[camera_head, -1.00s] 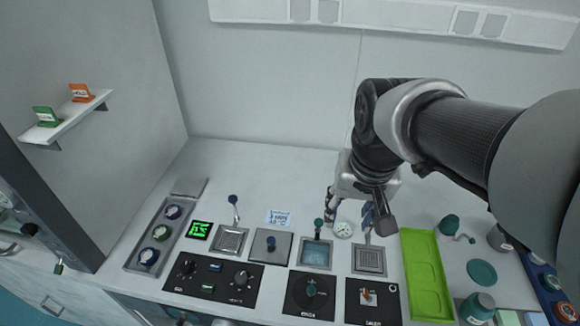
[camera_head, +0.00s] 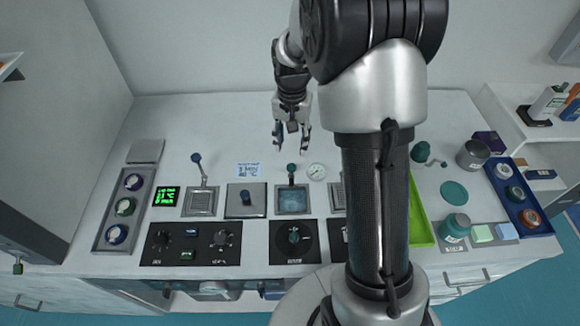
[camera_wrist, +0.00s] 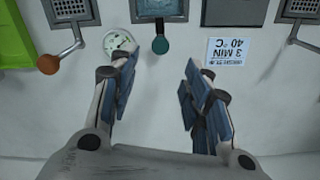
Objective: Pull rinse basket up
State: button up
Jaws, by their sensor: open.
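A square water-filled basin (camera_head: 293,201) is set in the bench, and a handle with a teal knob (camera_head: 291,168) rises at its back edge. No readable label marks it as the rinse basket. The basin (camera_wrist: 160,9) and teal knob (camera_wrist: 160,45) also show at the top of the wrist view. My gripper (camera_head: 291,150) is open and empty, just behind the knob in the head view. In the wrist view my gripper (camera_wrist: 160,75) has the knob just ahead of the gap between its fingers, with no visible contact.
A round gauge (camera_head: 317,171) sits close right of the knob. An orange-knobbed lever (camera_wrist: 48,64) stands nearby. The bench behind is clear.

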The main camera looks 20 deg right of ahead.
aim_at(291, 166)
notch_tip(291, 166, down, 12)
jog(key=b, duration=0.3)
jog(key=shift+r, duration=0.1)
grip_shut()
dwell(0.4)
